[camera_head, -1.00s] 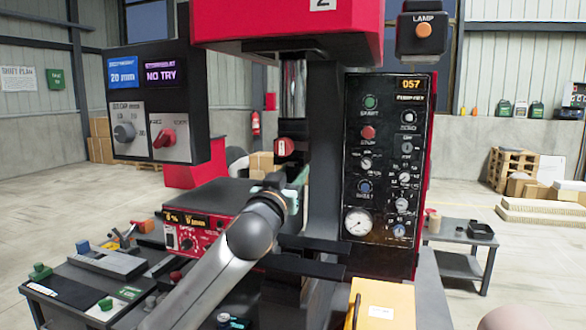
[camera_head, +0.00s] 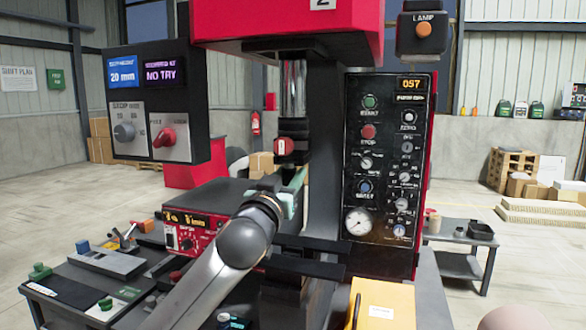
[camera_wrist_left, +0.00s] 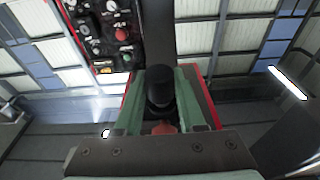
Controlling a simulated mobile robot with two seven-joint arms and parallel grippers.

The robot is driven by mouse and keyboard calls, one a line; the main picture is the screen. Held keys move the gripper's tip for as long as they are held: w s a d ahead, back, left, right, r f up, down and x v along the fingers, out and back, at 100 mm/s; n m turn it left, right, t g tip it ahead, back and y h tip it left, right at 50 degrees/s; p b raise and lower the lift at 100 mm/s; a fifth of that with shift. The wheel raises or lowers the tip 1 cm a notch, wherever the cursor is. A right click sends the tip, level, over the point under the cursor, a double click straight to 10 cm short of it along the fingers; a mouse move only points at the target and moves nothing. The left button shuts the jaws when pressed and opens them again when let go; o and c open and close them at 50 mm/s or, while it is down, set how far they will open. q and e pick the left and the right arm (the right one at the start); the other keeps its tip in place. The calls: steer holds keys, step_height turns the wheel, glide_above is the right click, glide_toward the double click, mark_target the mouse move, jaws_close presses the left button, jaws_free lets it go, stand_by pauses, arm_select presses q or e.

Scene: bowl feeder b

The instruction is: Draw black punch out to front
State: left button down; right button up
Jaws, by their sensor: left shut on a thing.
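My left gripper (camera_head: 287,187) is at the front of the press, just below the black tool holder (camera_head: 294,127) with its red knob (camera_head: 285,147). In the left wrist view the black punch (camera_wrist_left: 160,88) stands between the two green fingers (camera_wrist_left: 163,112), and the gripper is shut on it. A bit of the red knob (camera_wrist_left: 164,128) shows behind the gripper's edge. In the head view the punch is mostly hidden by the gripper and wrist. My right gripper is not in view.
The chrome ram (camera_head: 293,88) hangs above. The black control panel (camera_head: 385,170) stands close on the right, and a display box (camera_head: 158,105) on the left. A bench with small tools (camera_head: 110,262) is at lower left, a yellow box (camera_head: 385,303) at lower right.

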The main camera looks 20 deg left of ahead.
mark_target(286, 174)
arm_select(q)
steer(key=shift+s+a, duration=0.1)
steer(key=shift+s, duration=2.5)
